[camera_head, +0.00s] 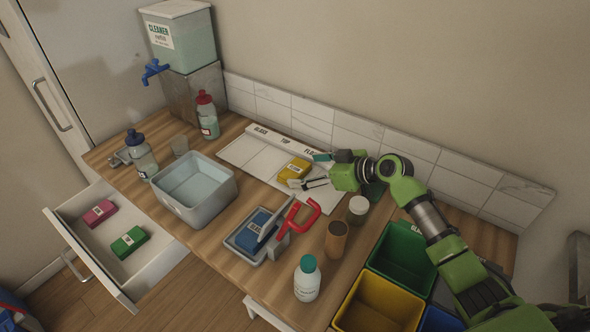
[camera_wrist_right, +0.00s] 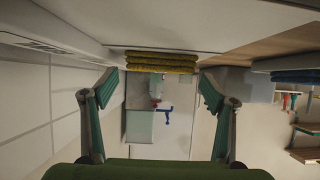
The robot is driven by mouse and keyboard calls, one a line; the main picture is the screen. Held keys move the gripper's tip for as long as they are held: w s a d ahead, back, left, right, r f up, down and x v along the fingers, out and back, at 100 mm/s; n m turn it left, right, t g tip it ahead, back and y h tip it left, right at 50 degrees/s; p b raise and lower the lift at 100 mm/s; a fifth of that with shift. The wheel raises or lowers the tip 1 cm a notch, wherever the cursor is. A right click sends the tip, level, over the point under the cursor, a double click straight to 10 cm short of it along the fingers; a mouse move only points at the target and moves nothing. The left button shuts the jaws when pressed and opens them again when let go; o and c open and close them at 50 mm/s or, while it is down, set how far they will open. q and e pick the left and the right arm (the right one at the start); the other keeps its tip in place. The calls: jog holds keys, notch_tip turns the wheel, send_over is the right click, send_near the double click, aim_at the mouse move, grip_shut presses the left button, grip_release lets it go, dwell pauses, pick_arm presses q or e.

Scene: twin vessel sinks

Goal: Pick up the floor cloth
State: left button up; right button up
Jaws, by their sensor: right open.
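A folded yellow cloth (camera_head: 294,170) with a small, unreadable label lies on the white board near its FLOOR label. It also shows in the right wrist view (camera_wrist_right: 160,62) as a stack of yellow layers, ahead of the fingers. My right gripper (camera_head: 308,170) is at the cloth's right side, its fingers open and pointing toward it. In the right wrist view the open jaws (camera_wrist_right: 159,88) stand to either side of the cloth, with nothing held. My left gripper is not in view.
The white board (camera_head: 246,158) lies against the tiled backsplash. A grey basin (camera_head: 194,190), a tray with a blue cloth (camera_head: 256,224), and a white bottle (camera_head: 307,280) stand on the counter. Green (camera_head: 402,250) and yellow bins (camera_head: 377,303) are at right. An open drawer (camera_head: 118,245) holds pink and green packs.

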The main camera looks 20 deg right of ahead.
aim_at(298, 170)
jog(key=x, duration=0.3)
jog(key=shift+w+a+f, duration=0.15)
jog(key=c, duration=0.8)
